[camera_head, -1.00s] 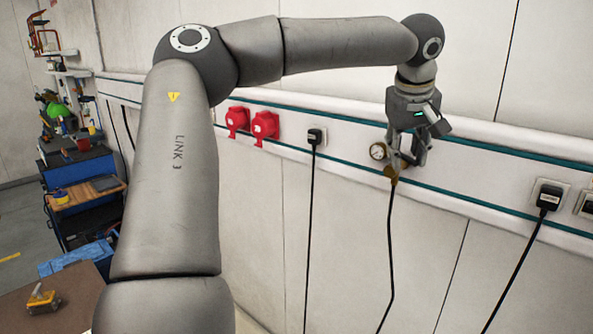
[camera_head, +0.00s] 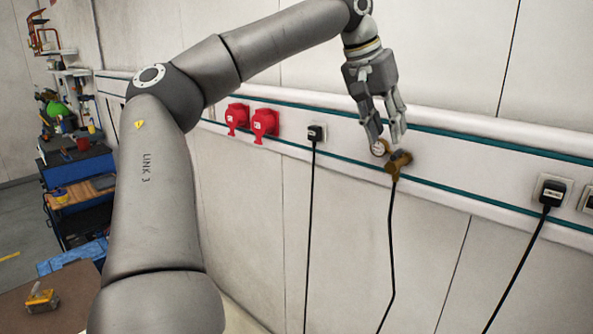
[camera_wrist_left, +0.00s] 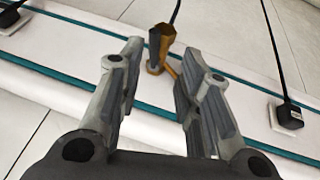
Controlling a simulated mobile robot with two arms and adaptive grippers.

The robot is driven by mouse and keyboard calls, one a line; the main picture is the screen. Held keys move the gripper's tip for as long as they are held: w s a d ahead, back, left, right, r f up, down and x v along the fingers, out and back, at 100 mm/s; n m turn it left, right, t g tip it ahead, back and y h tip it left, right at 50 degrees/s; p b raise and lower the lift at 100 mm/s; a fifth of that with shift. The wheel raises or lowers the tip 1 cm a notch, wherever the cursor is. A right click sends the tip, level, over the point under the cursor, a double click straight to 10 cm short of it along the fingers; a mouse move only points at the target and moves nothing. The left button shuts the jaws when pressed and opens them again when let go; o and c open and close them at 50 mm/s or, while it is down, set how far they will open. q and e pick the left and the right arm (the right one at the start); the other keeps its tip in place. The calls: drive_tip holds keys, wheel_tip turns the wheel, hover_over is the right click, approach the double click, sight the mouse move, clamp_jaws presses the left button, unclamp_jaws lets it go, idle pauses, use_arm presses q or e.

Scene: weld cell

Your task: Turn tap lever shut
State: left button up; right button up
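The brass tap (camera_head: 399,163) is mounted on the white wall rail, with a black hose hanging from it. A small round gauge (camera_head: 380,148) sits at its left, partly covered by a fingertip. In the left wrist view the brass tap (camera_wrist_left: 156,48) shows beyond the fingertips, with a thin orange-brown part at its right that may be the lever. My left gripper (camera_head: 386,143) is open, its fingers pointing down just above the tap and gauge. The gap between the fingers looks empty; whether a finger touches the gauge I cannot tell. My right gripper is out of view.
Two red sockets (camera_head: 251,121) and a black plug (camera_head: 316,132) with a cable are on the rail at left. Another black plug (camera_head: 551,194) with a cable is at right. A blue cabinet (camera_head: 75,168) stands far left. The wall around the tap is clear.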

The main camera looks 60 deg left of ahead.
use_arm(q)
drive_tip(key=v, duration=0.7)
drive_tip(key=s+a+f+n+y+b, duration=0.1)
drive_tip(key=a+f+n+y+b, duration=0.1)
drive_tip(key=a+f, duration=2.1)
drive_tip(key=shift+s+a+n+b, duration=0.35)
drive_tip(key=shift+a+n+b, duration=0.6)
drive_tip(key=shift+n, duration=0.35)
